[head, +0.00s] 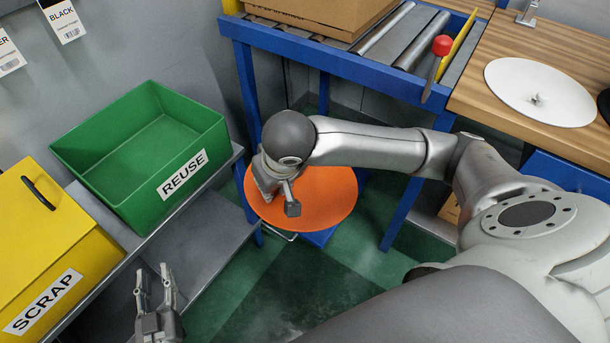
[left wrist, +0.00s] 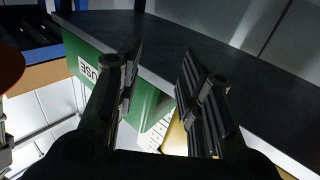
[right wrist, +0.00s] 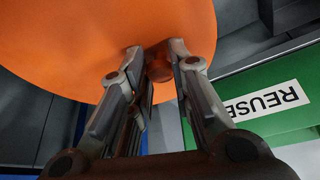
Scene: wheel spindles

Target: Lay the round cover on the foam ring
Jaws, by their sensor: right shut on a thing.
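The round cover (head: 325,195) is an orange disc in the head view, held off the floor in front of the blue frame. My right gripper (head: 279,198) is shut on it. In the right wrist view the fingertips (right wrist: 160,62) pinch a small orange knob on the cover (right wrist: 90,40). My left gripper (head: 155,285) is open and empty at the lower left. Its spread fingers also show in the left wrist view (left wrist: 158,75). I cannot make out a foam ring in any view.
A green REUSE bin (head: 205,130) and a yellow SCRAP box (head: 50,240) stand on a grey bench at left. A blue roller conveyor (head: 330,55) with a cardboard box is behind. A white disc with a small spindle (head: 510,85) lies on the wooden table at right.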

